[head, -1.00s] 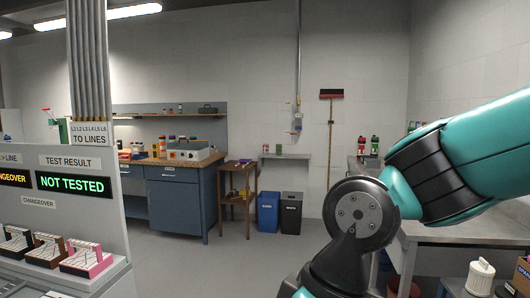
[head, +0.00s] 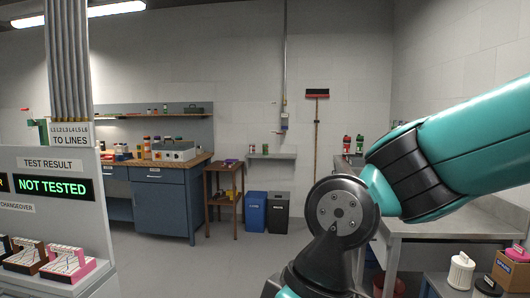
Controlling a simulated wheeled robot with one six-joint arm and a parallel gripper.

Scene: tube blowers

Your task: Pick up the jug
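I cannot pick out a jug with certainty in the head view. A white ribbed container with a knobbed lid (head: 461,271) stands low at the bottom right, but I cannot tell whether it is a jug. A red bottle-like item (head: 347,144) and a green one (head: 360,144) stand at the back of the right-hand bench, too small to identify. My teal arm crosses the right side of the view, and its gripper is out of frame.
A metal bench (head: 450,226) stands at the right, partly behind my arm. A blue cabinet (head: 165,207), a small wooden stand (head: 223,198), a blue bin (head: 255,212) and a black bin (head: 277,212) line the back. A sign panel (head: 55,220) is close at left. Grey floor between is clear.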

